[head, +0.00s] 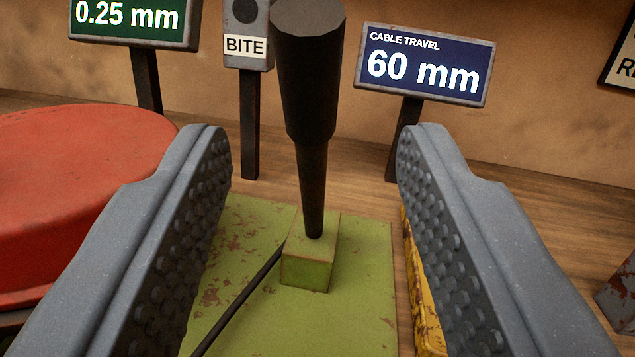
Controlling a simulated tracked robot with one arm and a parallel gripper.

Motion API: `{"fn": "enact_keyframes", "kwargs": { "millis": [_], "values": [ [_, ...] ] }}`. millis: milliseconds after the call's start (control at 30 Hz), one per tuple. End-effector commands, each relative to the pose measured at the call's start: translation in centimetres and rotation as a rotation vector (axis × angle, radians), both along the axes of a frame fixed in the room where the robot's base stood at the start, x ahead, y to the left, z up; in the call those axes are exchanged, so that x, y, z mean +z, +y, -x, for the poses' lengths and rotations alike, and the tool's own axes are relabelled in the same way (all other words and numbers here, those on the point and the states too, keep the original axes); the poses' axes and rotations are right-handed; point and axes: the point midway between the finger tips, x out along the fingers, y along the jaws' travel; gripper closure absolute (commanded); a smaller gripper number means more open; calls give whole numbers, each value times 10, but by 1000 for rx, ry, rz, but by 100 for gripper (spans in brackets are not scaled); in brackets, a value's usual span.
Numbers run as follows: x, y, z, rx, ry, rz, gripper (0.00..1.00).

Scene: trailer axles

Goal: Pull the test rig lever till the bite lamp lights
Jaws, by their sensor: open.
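The test rig lever (310,110) stands upright with a thick black grip on a thinner shaft. Its foot sits in a small green block (307,270) on a worn green base plate (345,320). My gripper (308,150) is open, with one grey studded finger on each side of the lever and clear gaps between. The bite lamp (245,12) is a dark, unlit disc above a "BITE" label, behind the lever to the left. The top of the lever's grip is at the picture's upper edge.
A red round drum (75,190) is close on the left. A green sign (130,18) reads 0.25 mm; a blue sign (425,68) reads cable travel 60 mm. A black cable (240,300) runs from the block. A yellow part (425,310) lies behind the right finger.

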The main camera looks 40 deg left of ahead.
Motion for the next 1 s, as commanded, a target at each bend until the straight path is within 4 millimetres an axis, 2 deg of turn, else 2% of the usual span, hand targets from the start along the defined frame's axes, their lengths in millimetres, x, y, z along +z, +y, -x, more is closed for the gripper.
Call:
{"fn": "enact_keyframes", "kwargs": {
  "millis": [200, 400, 1000],
  "values": [
    [-5, -23, 22, -3, 2, 2, 57],
    [-7, -32, 32, -1, 1, 0, 57],
    [-6, -35, 31, -7, -2, 15, 57]
  ]
}}
